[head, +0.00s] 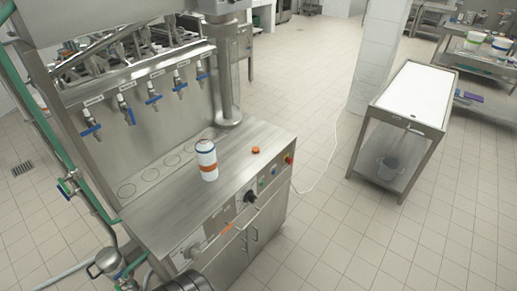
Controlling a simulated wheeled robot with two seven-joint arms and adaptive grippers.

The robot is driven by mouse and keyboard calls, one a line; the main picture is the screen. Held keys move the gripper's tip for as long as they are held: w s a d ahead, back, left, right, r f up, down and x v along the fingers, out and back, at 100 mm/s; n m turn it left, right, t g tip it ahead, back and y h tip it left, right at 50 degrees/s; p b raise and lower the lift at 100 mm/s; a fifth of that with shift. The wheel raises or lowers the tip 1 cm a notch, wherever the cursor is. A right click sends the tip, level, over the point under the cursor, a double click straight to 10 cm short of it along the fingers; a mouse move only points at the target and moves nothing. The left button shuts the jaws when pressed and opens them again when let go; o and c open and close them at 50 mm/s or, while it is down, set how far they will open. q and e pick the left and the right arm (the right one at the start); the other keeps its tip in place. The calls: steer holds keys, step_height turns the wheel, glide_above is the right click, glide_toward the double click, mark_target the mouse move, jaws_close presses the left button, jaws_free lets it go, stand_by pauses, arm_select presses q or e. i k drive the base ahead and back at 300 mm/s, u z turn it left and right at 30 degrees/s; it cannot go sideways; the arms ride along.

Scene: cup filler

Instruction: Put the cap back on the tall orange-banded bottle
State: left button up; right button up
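The tall bottle (207,160) is white with an orange band around its lower part. It stands upright on the steel counter (232,165) of the filling machine, near the middle. Its top looks dark and uncapped, though it is small in the picture. An orange cap (256,149) lies on the counter to the right of the bottle, apart from it. Neither of my grippers can be made out in the head view.
A row of blue-handled taps (153,99) hangs behind the counter over ringed spots. A steel column (225,80) rises at the counter's back. The front panel (250,200) has knobs and buttons. A white-topped table (415,95) stands right, across open tiled floor.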

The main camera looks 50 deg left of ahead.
mark_target(205, 150)
steer(key=i, duration=1.7)
steer(key=u, duration=0.65)
steer(key=i, duration=1.05)
steer(key=u, duration=1.75)
steer(key=i, duration=0.65)
steer(key=u, duration=0.6)
